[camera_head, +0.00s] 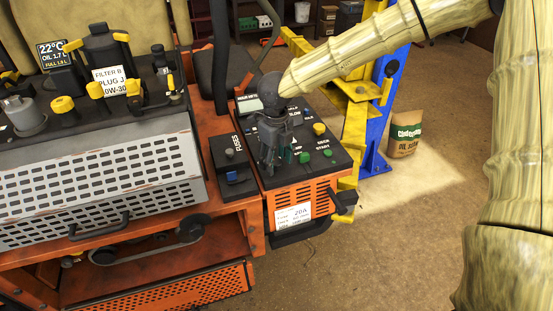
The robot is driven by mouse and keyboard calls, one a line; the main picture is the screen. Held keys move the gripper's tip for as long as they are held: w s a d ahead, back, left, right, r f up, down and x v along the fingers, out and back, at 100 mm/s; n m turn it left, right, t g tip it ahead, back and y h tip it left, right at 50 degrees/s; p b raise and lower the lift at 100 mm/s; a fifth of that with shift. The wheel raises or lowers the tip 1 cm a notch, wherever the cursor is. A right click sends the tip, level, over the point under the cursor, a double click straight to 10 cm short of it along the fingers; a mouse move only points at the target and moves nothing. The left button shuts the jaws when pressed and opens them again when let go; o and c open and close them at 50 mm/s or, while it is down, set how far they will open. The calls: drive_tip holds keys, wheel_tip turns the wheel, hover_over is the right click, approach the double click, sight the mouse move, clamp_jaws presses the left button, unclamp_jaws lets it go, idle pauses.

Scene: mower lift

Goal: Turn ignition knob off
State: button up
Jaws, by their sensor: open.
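The black control panel (340,160) sits on an orange housing to the right of the mower's engine. It carries two green knobs (304,157), a yellow knob (319,129) and white lettering that reads "START" near the green ones. My gripper (270,168) points down over the panel's left half, with its dark fingers open and nothing seen between them. I cannot tell whether the fingertips touch the panel. My gripper and wrist hide part of the panel, and I cannot make out which control is the ignition knob.
A box marked "FUSES" (231,172) stands just left of the panel. A perforated grey cover (110,185) lies farther left. A blue and yellow lift post (378,120) stands behind the panel, with an oil sorbent bag (405,140) beside it.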

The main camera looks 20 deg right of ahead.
sight(277, 161)
wheel_tip(277, 161, up, 12)
idle(0.6)
drive_tip(key=shift+d, duration=0.15)
